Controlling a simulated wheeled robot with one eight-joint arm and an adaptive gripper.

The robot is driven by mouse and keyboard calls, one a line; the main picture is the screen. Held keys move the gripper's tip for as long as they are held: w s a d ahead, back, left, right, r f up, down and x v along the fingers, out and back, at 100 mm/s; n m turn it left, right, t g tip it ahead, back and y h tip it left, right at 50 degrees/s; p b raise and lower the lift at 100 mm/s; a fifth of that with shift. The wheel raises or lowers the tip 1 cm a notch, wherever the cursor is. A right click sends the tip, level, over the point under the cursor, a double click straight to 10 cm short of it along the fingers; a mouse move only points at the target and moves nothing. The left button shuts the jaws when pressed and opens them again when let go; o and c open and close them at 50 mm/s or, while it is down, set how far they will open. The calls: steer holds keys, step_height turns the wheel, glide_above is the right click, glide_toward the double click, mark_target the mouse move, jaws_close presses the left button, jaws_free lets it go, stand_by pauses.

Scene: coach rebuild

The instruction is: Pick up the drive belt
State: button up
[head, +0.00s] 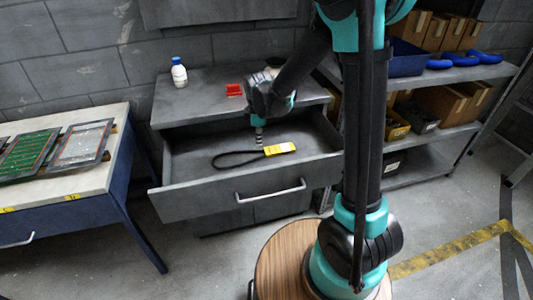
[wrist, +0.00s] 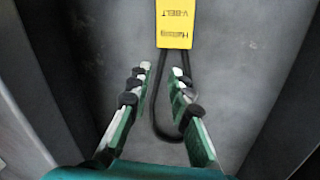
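The drive belt (head: 233,154) is a black loop with a yellow card sleeve (head: 279,148) at its right end. It lies on the floor of the open grey drawer (head: 180,203). In the wrist view the belt (wrist: 156,122) runs down from the sleeve (wrist: 174,25), which reads "V-BELT". My gripper (head: 259,143) points down into the drawer above the belt. In the wrist view its fingers (wrist: 162,82) are apart, with part of the loop showing between and below them. Nothing is held. The exact height above the belt cannot be told.
Drawer walls stand around the belt. On the cabinet top (head: 205,100) are a white bottle (head: 179,73) and a red object (head: 234,90). A workbench (head: 90,180) with panels is at left, shelves (head: 440,75) with boxes at right.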

mark_target(258, 150)
steer(key=shift+w+a+f, duration=0.1)
steer(key=shift+w+f, duration=0.1)
steer(key=shift+f, duration=1.25)
steer(key=shift+w+a+f, duration=0.1)
steer(key=shift+w+f, duration=0.05)
steer(key=shift+f, duration=1.3)
jaws_close()
